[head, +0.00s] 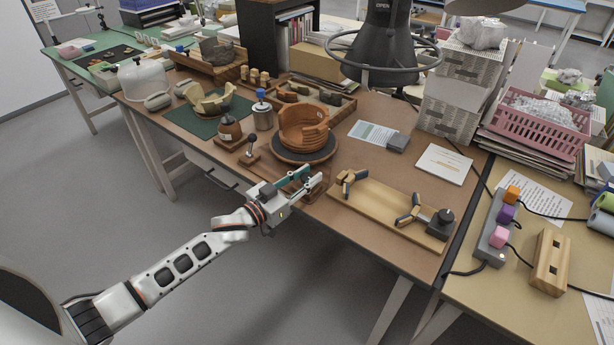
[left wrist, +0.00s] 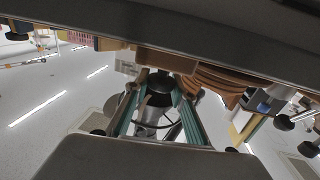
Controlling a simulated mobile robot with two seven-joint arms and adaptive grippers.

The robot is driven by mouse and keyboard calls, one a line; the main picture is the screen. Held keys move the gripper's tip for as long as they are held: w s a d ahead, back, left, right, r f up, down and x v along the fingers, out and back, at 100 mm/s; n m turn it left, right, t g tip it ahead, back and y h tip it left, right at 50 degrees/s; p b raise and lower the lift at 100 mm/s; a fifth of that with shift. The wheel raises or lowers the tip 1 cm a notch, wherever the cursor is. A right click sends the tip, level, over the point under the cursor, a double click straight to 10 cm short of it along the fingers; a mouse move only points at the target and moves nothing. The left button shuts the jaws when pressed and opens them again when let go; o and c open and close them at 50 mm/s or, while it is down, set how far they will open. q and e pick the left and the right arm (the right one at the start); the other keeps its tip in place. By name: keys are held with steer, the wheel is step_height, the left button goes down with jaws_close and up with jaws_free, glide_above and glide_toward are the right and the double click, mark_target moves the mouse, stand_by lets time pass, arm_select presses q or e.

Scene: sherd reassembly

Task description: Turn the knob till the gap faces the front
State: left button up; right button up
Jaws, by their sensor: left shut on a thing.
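The orange-brown pot (head: 303,137), banded and with an uneven broken rim, stands on a dark round turntable (head: 301,156) near the table's front edge. I cannot tell exactly which way its gap faces. My left gripper (head: 307,182) is at that front edge, just below and in front of the turntable. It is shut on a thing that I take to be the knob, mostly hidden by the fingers. In the left wrist view the teal fingers (left wrist: 160,100) reach up towards the table, with the pot's banded side (left wrist: 215,80) to their right. My right gripper is not in view.
A wooden board with clamps (head: 385,215) lies right of the gripper. A blue-topped metal can (head: 263,115) and a small black-knobbed tool (head: 249,152) stand left of the turntable. A black hood with a ring (head: 385,65) hangs behind. Paper sheets (head: 445,165) lie to the right.

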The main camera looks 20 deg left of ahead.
arm_select(q)
steer(key=shift+d+r+n+y+p, duration=0.1)
steer(key=shift+r+n+y+p, duration=0.15)
steer(key=shift+n+y+p, duration=0.2)
steer(key=shift+f+n+t+y+p, duration=0.15)
steer(key=shift+n+t+y+p, duration=0.15)
steer(key=shift+t+y, duration=0.25)
steer(key=o, duration=1.1)
steer(key=shift+f, duration=0.1)
steer(key=v, duration=1.2)
